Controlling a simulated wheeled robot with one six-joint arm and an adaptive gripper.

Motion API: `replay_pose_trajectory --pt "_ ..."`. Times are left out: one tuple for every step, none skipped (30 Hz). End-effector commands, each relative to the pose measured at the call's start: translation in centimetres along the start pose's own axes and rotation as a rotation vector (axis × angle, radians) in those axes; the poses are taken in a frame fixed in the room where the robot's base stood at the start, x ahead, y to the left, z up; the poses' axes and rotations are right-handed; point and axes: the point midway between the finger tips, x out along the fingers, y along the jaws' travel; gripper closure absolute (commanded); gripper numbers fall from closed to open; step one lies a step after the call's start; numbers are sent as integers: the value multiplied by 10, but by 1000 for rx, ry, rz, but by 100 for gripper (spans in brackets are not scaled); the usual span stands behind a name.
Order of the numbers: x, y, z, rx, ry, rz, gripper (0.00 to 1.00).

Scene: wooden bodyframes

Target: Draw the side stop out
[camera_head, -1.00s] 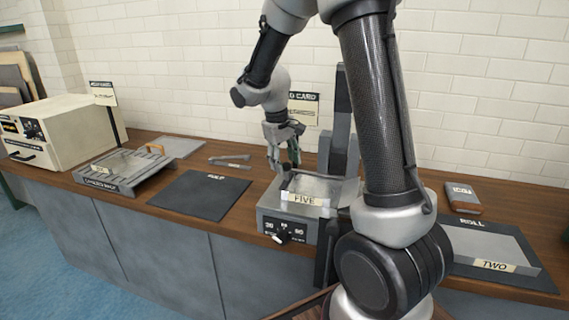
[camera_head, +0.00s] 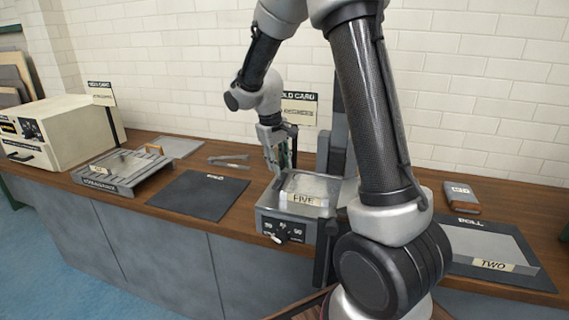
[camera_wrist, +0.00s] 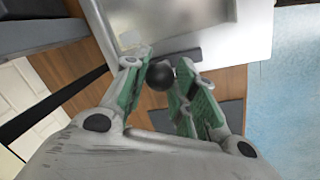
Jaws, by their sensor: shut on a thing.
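My gripper (camera_head: 279,163) is at the left back side of the grey machine (camera_head: 262,222) labelled FIVE, pointing down. In the wrist view my gripper (camera_wrist: 161,88) has its fingers around a black round knob (camera_wrist: 160,75), shut on it. The knob appears to belong to the side stop, a short metal bar (camera_wrist: 178,56) beside the machine's metal top. The knob is hidden behind the fingers in the head view. How far the bar reaches into the machine cannot be told.
A black mat (camera_head: 200,196) lies left of the machine, with metal tongs (camera_head: 229,161) behind it. A second device (camera_head: 110,187) and a cream box (camera_head: 62,134) stand farther left. A tray labelled TWO (camera_head: 478,243) is at the right.

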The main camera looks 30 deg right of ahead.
Motion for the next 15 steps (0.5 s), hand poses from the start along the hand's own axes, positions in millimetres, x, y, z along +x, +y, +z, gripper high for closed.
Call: replay_pose_trajectory --pt "-1 -5 -8 -4 3 0 100" --pt "-2 -7 -11 -4 3 0 100" --pt "-2 -9 -14 -3 3 0 100" --pt "-2 -10 -15 -2 4 0 100" --pt "-3 -10 -16 -2 4 0 100" --pt "-3 -10 -16 -1 5 0 100" --pt "-3 -10 -16 -1 6 0 100" --pt "-3 -10 -16 -1 6 0 100" --pt "-3 -10 -16 -1 7 0 100" --pt "-3 -10 -16 -1 7 -1 100" --pt "-3 -10 -16 -1 8 -1 100" --pt "-3 -10 -16 -2 8 -1 66" --pt "-3 -10 -16 -1 8 -1 60" --pt "-3 -10 -16 -1 7 -1 55" --pt "-3 -10 -16 -1 6 0 50"
